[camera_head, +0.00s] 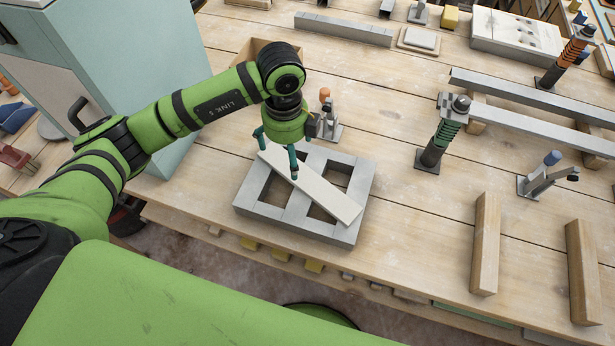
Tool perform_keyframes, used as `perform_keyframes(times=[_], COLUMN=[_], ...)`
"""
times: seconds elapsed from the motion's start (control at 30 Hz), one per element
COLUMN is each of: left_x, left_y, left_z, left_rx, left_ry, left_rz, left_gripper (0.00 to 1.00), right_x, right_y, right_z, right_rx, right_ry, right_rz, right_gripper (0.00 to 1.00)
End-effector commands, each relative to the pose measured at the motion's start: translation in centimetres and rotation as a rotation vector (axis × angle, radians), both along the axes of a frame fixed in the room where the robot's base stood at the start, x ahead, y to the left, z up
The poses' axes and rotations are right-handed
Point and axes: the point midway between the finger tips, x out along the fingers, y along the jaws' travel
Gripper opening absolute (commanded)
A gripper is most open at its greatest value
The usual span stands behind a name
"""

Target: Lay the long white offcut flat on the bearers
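The long white offcut (325,191) lies slantwise across a grey block frame (347,232) with square openings. My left gripper (278,158) hangs from above over the offcut's upper-left end. Its fingers are spread: one is by the offcut's left end and one appears in front of its upper face. I cannot tell whether they touch it. Two wooden bearers, a left one (486,245) and a right one (583,275), lie roughly parallel on the table at the right, with nothing on them. My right gripper is not in view.
The table (420,225) is clear between frame and bearers. A green-collared post (438,138) and a blue-tipped clamp (546,176) stand behind the bearers. Long grey bars (530,125) lie farther back. An orange-tipped clamp (326,122) stands behind the frame. A pale cabinet (135,60) is at the left.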

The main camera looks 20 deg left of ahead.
Motion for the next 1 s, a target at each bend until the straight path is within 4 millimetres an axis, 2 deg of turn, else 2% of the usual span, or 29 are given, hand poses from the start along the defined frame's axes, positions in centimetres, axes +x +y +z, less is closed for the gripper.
perform_keyframes(times=[0.1,0.27,0.5,0.67,0.93,0.97,1.0], left_x=[-0.1,-0.1,0.2,0.3,0.3,0.3,0.3], left_y=[0.0,0.0,0.4,0.4,0.4,0.4,0.4], left_z=[-0.2,-1.6,-4.7,-6.8,-7.2,-7.2,-7.2], left_rx=[0.0,0.0,0.001,-0.001,0.0,0.0,0.0], left_ry=[0.001,0.004,0.006,0.003,-0.001,0.0,0.0], left_rz=[0.075,0.089,0.088,0.085,0.084,0.084,0.084], left_gripper=[1.0,1.0,1.0,1.0,1.0,0.92,0.76], right_x=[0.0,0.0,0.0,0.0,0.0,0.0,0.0], right_y=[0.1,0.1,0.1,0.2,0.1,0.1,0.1], right_z=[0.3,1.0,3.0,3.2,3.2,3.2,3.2], right_rx=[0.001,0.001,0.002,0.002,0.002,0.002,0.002], right_ry=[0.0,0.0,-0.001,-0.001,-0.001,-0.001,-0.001], right_rz=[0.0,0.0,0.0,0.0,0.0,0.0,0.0], right_gripper=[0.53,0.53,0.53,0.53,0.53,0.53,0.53])
